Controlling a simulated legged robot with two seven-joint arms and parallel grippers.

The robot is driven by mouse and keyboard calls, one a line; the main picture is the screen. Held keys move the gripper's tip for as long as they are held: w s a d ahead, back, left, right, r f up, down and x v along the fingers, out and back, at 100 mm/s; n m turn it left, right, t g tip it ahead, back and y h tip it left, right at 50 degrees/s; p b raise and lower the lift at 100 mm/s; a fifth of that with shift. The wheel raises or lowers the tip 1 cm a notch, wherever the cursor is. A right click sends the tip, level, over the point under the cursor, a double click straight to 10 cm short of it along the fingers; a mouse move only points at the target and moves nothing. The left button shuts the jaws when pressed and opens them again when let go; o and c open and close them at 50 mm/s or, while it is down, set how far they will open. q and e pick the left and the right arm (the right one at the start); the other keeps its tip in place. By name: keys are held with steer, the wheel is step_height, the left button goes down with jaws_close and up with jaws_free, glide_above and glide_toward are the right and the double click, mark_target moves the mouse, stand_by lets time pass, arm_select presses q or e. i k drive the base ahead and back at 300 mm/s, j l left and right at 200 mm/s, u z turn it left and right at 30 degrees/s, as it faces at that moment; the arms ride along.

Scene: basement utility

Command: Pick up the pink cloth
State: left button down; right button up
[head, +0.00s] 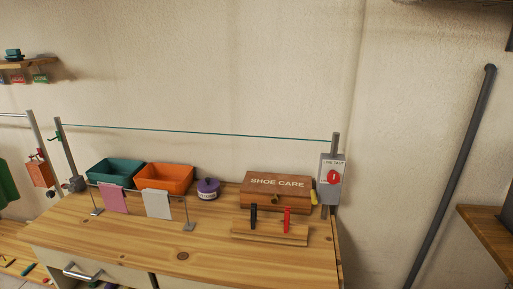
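The pink cloth (114,199) hangs over a low metal rail on the wooden workbench, in front of a teal bin. A white cloth (158,204) hangs on the same rail to its right. Neither of my grippers shows in the head view.
Behind the rail on the workbench (185,245) stand a teal bin (104,176) and an orange bin (150,179). A purple jar (207,189), a shoe care box (277,191) and a clothespin stand (270,231) are to the right. A teal line (200,131) runs above. The bench front is clear.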

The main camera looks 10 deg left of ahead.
mark_target(113, 197)
steer(key=u, duration=1.35)
